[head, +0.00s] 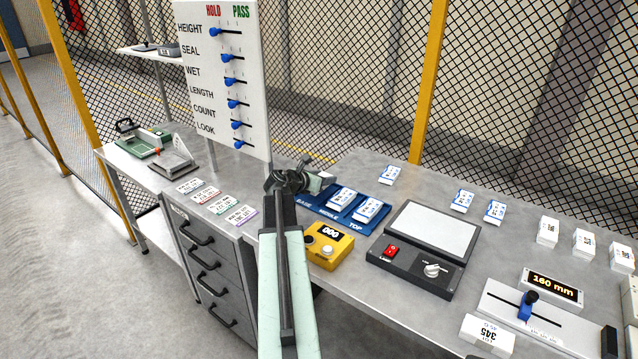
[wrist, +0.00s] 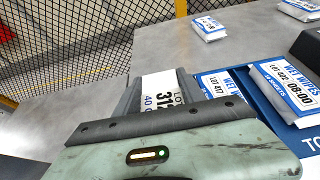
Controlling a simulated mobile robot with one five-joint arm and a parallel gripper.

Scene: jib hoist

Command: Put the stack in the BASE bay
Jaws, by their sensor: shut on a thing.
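My gripper (head: 312,177) is shut on a white stack with a printed label, which shows in the wrist view (wrist: 160,86) between the dark jaws and reads LOT and 312 in part. The blue tray (head: 327,214) lies on the bench with bays marked BASE, MIDDLE and TOP. One white and blue stack (head: 342,197) lies in the MIDDLE bay and another (head: 368,209) in the TOP bay. The gripper is at the BASE end of the tray. My arm and gripper hide much of the BASE bay, so I cannot tell whether the held stack touches it.
A yellow counter box (head: 328,246) and a light panel (head: 432,230) stand near the tray. Several other stacks lie on the bench, one (head: 390,175) behind the tray. A white HOLD/PASS board (head: 225,80) stands at the left. Coloured cards (head: 206,194) lie left of my arm.

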